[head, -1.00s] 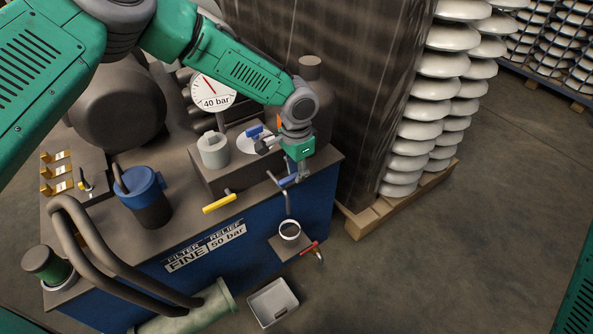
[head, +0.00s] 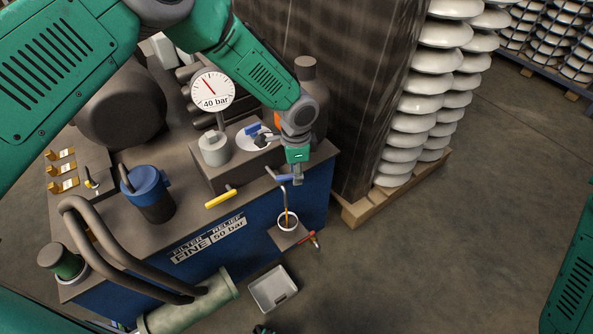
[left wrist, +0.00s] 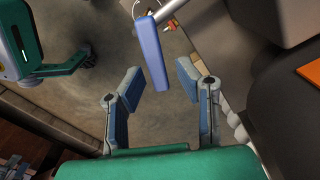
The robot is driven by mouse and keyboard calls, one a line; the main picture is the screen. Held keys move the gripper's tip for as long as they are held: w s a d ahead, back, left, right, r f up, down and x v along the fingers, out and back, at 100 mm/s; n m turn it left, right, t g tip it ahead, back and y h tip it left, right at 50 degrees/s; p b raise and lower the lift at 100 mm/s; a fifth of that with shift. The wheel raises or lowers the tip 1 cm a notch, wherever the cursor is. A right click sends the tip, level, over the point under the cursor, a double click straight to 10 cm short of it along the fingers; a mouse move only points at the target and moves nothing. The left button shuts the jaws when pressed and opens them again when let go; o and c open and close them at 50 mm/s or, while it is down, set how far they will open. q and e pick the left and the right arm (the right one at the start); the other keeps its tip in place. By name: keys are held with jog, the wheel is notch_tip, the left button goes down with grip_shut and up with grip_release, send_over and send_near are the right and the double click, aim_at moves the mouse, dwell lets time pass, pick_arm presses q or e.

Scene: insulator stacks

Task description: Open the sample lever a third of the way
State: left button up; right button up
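The blue sample lever (head: 285,178) is at the front right edge of the blue cabinet, above a bent spout pipe. In the left wrist view the lever (left wrist: 154,55) lies lengthwise between the two spread fingers of my left gripper (left wrist: 158,78), with gaps on both sides. In the head view my left gripper (head: 298,170) is at the lever's right end, its fingers partly hidden. An amber stream (head: 287,217) runs from the spout into a white cup (head: 288,222). A green gripper-like part, probably my right gripper (left wrist: 75,58), shows at the left of the wrist view; its fingers are unclear.
A yellow lever (head: 220,197) is left of the blue one. A red-handled valve (head: 314,239) is beside the cup, and a grey tray (head: 273,289) is on the floor below.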

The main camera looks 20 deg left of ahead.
pick_arm(q)
jog(key=shift+r, duration=0.1)
notch_tip(320, 180, up, 12)
dwell(0.6)
jog(key=shift+f, duration=0.2)
